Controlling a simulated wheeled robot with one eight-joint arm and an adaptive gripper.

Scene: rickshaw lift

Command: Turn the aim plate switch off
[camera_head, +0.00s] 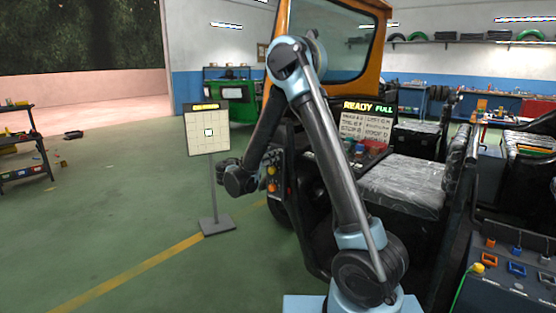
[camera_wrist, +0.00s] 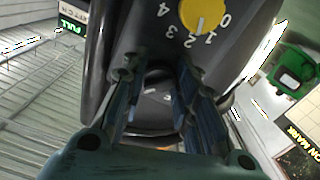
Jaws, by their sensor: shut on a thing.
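The aim plate (camera_head: 208,132) stands upright on a post, with a pale grid, one bright lit square and a yellow-lettered sign on top. In the wrist view, my gripper (camera_wrist: 156,78) reaches against a dark housing (camera_wrist: 135,30). Its two fingers are closed in on a dark round part (camera_wrist: 152,112), mostly hidden between them. A yellow dial (camera_wrist: 205,14) with a white mark and numbers from 0 to 4 sits just above the fingers. I cannot tell which control is the aim plate switch. In the head view my arm hides much of this area.
Orange and red controls (camera_head: 271,178) sit on the rickshaw's dark side. A control box (camera_head: 512,270) with a green cable is at lower right. Green floor (camera_head: 110,215) lies open at left.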

